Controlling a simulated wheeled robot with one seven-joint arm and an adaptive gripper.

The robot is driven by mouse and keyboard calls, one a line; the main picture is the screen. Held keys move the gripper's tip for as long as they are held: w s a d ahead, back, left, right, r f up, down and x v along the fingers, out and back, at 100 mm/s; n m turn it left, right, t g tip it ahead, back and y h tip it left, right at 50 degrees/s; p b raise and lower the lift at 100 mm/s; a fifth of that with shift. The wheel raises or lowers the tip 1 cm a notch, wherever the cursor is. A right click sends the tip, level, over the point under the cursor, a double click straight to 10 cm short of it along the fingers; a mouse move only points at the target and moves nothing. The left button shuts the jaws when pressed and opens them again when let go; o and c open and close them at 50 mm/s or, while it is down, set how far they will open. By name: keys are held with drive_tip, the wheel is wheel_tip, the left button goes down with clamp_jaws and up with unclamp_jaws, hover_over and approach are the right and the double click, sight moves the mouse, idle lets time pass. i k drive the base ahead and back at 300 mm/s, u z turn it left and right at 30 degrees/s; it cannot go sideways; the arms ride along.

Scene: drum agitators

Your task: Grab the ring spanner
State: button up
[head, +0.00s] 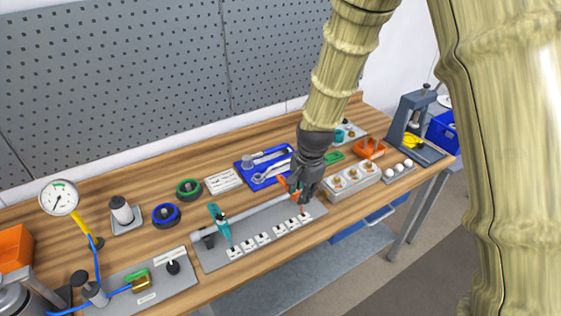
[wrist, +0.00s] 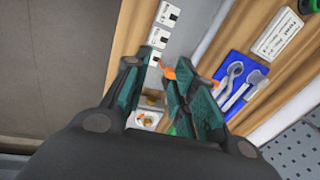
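A blue tray (head: 243,174) lies at the back middle of the bench and holds silver spanner-like tools (head: 271,158). The tray (wrist: 240,58) also shows at the right of the wrist view, with the tools (wrist: 233,76) lying side by side in it. They are too small to tell surely which is the ring spanner. My gripper (head: 301,188) is above the bench, in front and to the right of the tray, over the grey fixture. The tray is to the right of both fingers there.
A grey fixture (head: 213,262) with a bar, a teal tool and white labelled blocks lies below and in front of my gripper. An orange part (wrist: 169,73) shows by the fingers. A grey block with round fittings (head: 352,180) stands to the right. A pegboard rises behind.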

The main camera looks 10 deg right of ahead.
sight(285, 161)
drive_tip(key=i, duration=0.85)
